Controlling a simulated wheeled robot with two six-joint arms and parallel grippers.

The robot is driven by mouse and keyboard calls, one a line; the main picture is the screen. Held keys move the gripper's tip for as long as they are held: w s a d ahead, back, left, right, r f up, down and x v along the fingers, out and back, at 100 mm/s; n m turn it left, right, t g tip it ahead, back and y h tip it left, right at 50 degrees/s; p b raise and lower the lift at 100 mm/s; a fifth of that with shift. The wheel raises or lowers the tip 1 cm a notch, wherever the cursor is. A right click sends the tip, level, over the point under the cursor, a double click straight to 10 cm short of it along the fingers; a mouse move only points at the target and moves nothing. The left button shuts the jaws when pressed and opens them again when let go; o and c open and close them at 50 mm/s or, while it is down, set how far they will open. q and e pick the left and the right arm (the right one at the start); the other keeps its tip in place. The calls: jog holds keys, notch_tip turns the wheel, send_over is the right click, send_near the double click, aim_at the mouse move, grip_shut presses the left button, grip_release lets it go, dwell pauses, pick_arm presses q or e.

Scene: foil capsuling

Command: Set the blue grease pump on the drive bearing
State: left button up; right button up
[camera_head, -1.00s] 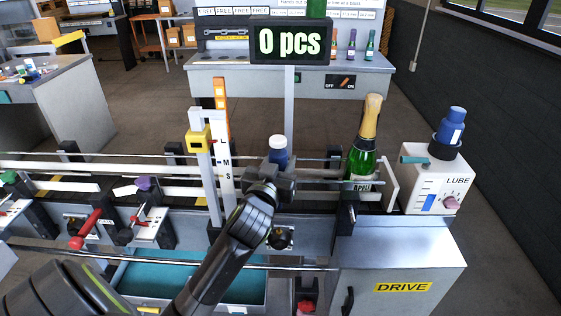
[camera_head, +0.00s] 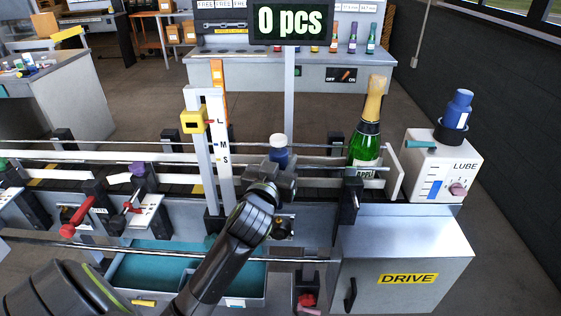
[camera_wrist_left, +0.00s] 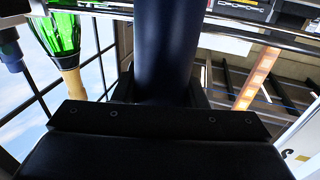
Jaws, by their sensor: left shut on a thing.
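My left gripper (camera_head: 280,168) is shut on a blue cylinder with a white cap, which I take as the blue grease pump (camera_head: 278,151). It holds the pump upright in front of the conveyor's far rail. In the left wrist view the pump (camera_wrist_left: 166,45) is a dark blue column between the fingers. A dark round fitting (camera_head: 285,228) on the conveyor's front side, left of the DRIVE cabinet, may be the drive bearing; my arm partly covers it. My right gripper is not in view.
A green bottle (camera_head: 364,140) stands on the conveyor to the right. A LUBE box (camera_head: 438,170) carrying another blue bottle (camera_head: 457,108) is further right. The DRIVE cabinet (camera_head: 400,262) stands below. A scale post (camera_head: 223,150) rises left of my gripper; a teal tray (camera_head: 150,265) is underneath.

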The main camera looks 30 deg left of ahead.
pick_arm(q)
jog(key=shift+f+b, duration=0.95)
jog(key=shift+f, duration=0.1)
jog(key=shift+f+b, duration=0.9)
jog(key=shift+f, duration=0.6)
jog(key=o, duration=1.3)
jog(key=shift+d+r, duration=0.1)
jog(key=shift+d, duration=0.1)
jog(key=shift+c, duration=0.2)
jog(key=shift+a, duration=0.1)
jog(key=shift+s, duration=0.1)
